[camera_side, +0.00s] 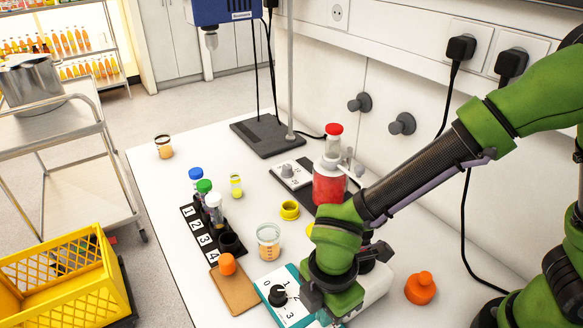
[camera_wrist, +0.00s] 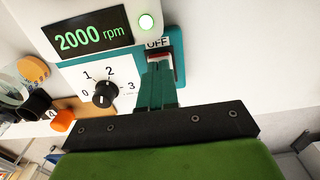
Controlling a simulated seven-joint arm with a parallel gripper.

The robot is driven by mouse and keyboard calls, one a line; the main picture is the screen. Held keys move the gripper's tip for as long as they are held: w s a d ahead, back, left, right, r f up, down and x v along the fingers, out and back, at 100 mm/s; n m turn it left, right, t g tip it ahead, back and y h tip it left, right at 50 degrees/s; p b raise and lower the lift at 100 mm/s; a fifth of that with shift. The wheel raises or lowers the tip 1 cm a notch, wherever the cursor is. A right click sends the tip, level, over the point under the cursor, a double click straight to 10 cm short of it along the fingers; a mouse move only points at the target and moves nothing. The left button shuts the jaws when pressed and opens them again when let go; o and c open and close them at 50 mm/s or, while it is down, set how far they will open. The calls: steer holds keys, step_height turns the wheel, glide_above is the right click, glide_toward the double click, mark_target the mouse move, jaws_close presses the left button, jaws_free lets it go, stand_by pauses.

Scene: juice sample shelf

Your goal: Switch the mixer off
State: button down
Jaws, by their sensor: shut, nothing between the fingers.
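The mixer's teal and white front panel (camera_wrist: 75,75) fills the upper part of the wrist view. A black knob (camera_wrist: 104,93) sits on a dial marked 0 to 3. The switch (camera_wrist: 162,57), under an OFF label, shows a red and white edge and is partly hidden by my fingers. My gripper (camera_wrist: 158,68) is shut and empty, its fingertips at the switch; I cannot tell whether they touch. In the side view the dial panel (camera_side: 291,311) shows, while my wrist hides the switch.
Beside the mixer are an orange stopper (camera_side: 227,264) on a brown board, a beaker (camera_side: 268,240) and a numbered black rack (camera_side: 207,235). A red-filled vessel (camera_side: 328,186) stands behind my wrist.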

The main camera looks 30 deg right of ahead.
steer(key=shift+f, duration=0.65)
steer(key=shift+r, duration=3.5)
steer(key=w+d+r+m+t+y, duration=0.2)
steer(key=w+d+r+m, duration=0.3)
steer(key=m, duration=0.4)
steer(key=w+d+r+m+t+y, duration=0.1)
steer(key=w+d+r+m+t, duration=0.2)
steer(key=d+m, duration=0.45)
steer(key=s+d+r+m+t+h, duration=0.1)
steer(key=s+d+r+m+t, duration=0.1)
steer(key=s+d+r+m, duration=0.3)
steer(key=s+d, duration=0.3)
steer(key=d, duration=0.2)
steer(key=shift+r, duration=0.4)
steer(key=shift+d+m, duration=0.1)
steer(key=shift+m, duration=0.15)
